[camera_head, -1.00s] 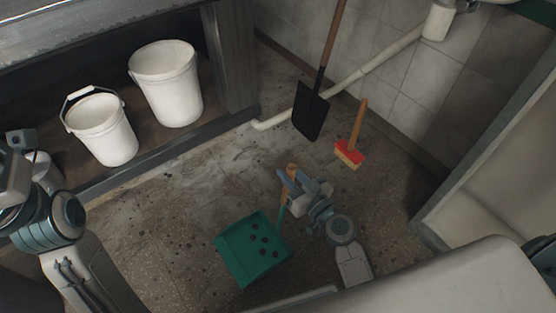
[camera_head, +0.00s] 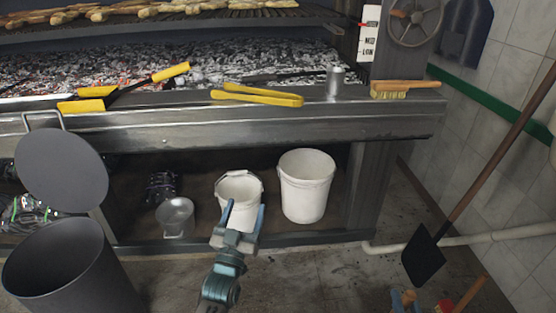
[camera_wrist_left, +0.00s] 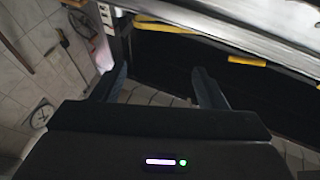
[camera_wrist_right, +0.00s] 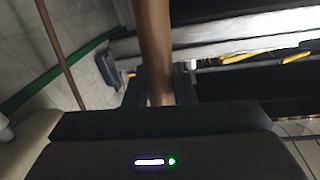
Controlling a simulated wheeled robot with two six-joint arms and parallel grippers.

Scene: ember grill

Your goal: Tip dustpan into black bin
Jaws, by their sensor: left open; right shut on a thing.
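The black bin (camera_head: 70,275) stands at the lower left of the head view, with its round lid (camera_head: 62,170) raised and its mouth open. My left gripper (camera_head: 245,208) is open and empty, to the right of the bin; in the head view it overlaps the smaller white bucket. My right gripper (camera_head: 405,297) is at the bottom edge, far right of the bin. It is shut on the dustpan's wooden handle (camera_head: 408,296), which also rises between the fingers in the right wrist view (camera_wrist_right: 153,45). The dustpan's green pan is out of view.
A smaller white bucket (camera_head: 240,190), a larger one (camera_head: 305,185) and a metal pot (camera_head: 175,217) stand under the grill (camera_head: 200,123). A shovel (camera_head: 424,258) leans at the right. A red brush with a wooden handle (camera_head: 472,293) is beside my right gripper. Floor between bin and right gripper looks clear.

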